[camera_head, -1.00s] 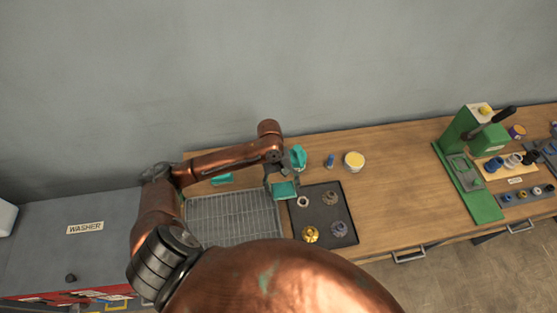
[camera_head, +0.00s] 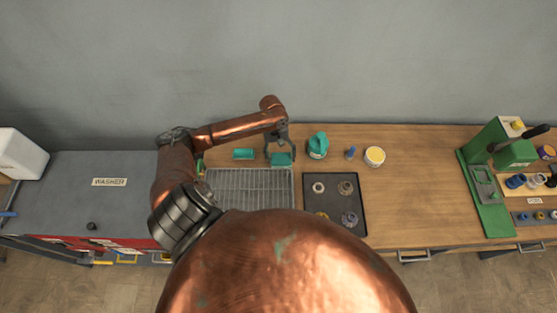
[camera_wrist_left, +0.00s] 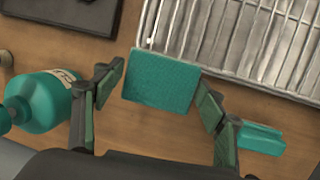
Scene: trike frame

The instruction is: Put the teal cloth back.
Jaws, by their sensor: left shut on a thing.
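The teal cloth (camera_head: 281,159) is a small flat rectangle held by my left gripper (camera_head: 280,153), near the back right corner of the wire rack. In the left wrist view, the cloth (camera_wrist_left: 160,80) spans the space between the two fingers of my left gripper (camera_wrist_left: 160,92), which is shut on it. Its near edge lies close to the rack; I cannot tell whether it touches the bench. A small teal block-like piece (camera_head: 243,153) lies left of the gripper, behind the rack, and shows in the wrist view (camera_wrist_left: 262,137). My right gripper is not in view.
The wire rack (camera_head: 250,188) lies in front of the gripper. A teal bottle (camera_head: 317,146) stands close on its right, then a blue item (camera_head: 350,153) and a yellow-topped tub (camera_head: 375,156). A dark tray (camera_head: 334,199) holds gears. Bare bench (camera_head: 420,180) lies farther right.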

